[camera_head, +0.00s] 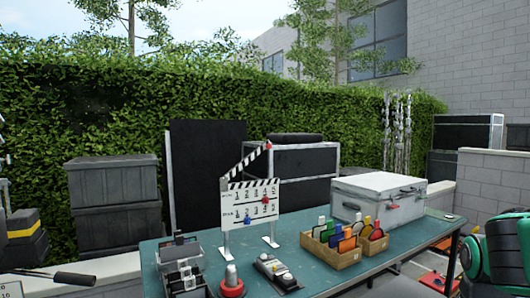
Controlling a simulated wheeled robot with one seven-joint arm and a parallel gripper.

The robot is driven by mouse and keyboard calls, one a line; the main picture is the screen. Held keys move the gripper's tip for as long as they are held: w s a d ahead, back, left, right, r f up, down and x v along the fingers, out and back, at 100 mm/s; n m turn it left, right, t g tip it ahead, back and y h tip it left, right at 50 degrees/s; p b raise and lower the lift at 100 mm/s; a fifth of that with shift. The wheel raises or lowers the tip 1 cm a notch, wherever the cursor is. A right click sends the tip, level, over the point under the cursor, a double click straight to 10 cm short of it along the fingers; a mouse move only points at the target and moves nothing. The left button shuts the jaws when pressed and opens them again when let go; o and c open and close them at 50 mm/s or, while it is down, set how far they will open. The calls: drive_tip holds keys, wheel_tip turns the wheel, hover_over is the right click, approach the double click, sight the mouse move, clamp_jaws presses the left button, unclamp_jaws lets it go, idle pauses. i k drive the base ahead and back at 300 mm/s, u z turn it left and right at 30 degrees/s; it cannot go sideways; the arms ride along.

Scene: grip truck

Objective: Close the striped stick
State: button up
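The striped stick (246,161) is the black-and-white clapper arm of a slate board. It slants up to the right from the board's upper left corner, with a red tip at its raised end. A wedge of open space lies between it and the striped top edge of the clapperboard (241,205). The white board stands upright on two legs on the green table (335,278), with red and blue markers on its face. My gripper is not in view; a green and black part at the right edge looks like my arm.
A white case (378,199) and wooden boxes of coloured cards (331,249) stand right of the board. A red-based knob (231,283), a grey device (277,272) and a grey organiser (181,266) stand in front. Black cases and a hedge are behind.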

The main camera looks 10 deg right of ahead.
sight(267, 145)
drive_tip(key=u, duration=0.05)
drive_tip(key=i, duration=1)
drive_tip(key=z, duration=0.05)
